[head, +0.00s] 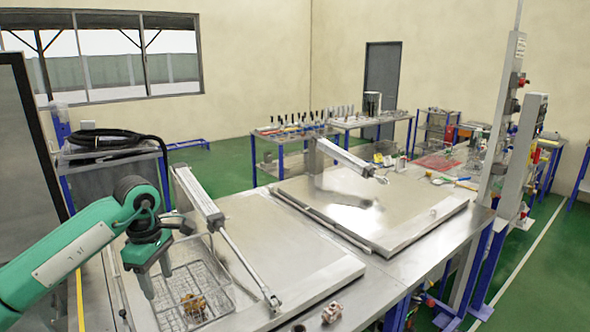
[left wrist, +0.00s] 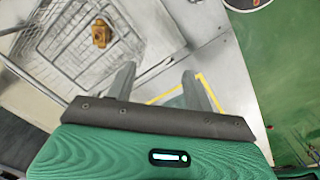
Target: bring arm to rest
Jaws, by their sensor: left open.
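My left arm comes in from the left in the head view, and its gripper (head: 156,284) hangs pointing down over the left side of the wire basket. In the left wrist view the two fingers of the gripper (left wrist: 158,88) are apart with nothing between them. The wire basket (head: 218,268) stands on the steel bench left of the nearer lid; it also shows in the left wrist view (left wrist: 60,75). A yellow-brown part (head: 193,305) lies in the basket, and it shows in the left wrist view (left wrist: 101,33) too. My right gripper is not in view.
Two flat metal lids, the nearer (head: 290,250) and the farther (head: 380,205), lie closed on the bench, each with a pneumatic cylinder above it. A small metal part (head: 332,313) sits at the front edge. A post (head: 515,130) stands at the right.

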